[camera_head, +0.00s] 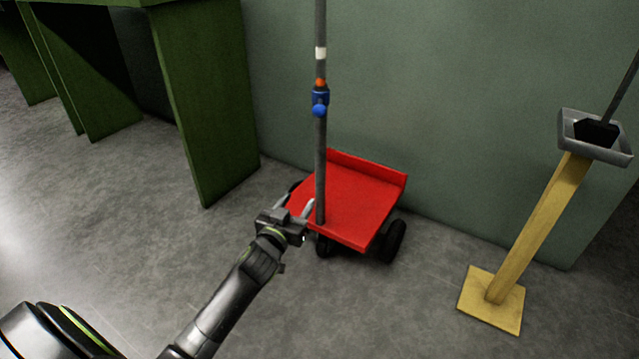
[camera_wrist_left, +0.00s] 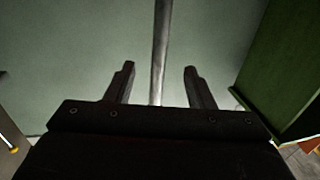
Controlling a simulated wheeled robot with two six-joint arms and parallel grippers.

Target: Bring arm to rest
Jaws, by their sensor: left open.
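My left arm comes in from the bottom left of the head view. Its left gripper (camera_head: 296,206) is open near the lower part of a grey upright pole (camera_head: 321,150). In the left wrist view the two fingers of the left gripper (camera_wrist_left: 158,80) are spread apart. The pole (camera_wrist_left: 161,45) shows between and beyond them, touching neither finger. Whether it stands within the reach of the jaws cannot be told. My right gripper is not in view.
The pole rises from a red cart (camera_head: 362,205) with dark wheels and carries a blue clamp (camera_head: 320,101). A green bench (camera_head: 205,100) stands at left. A yellow stand (camera_head: 535,235) with a grey tray (camera_head: 612,149) stands at right. A green wall closes the back.

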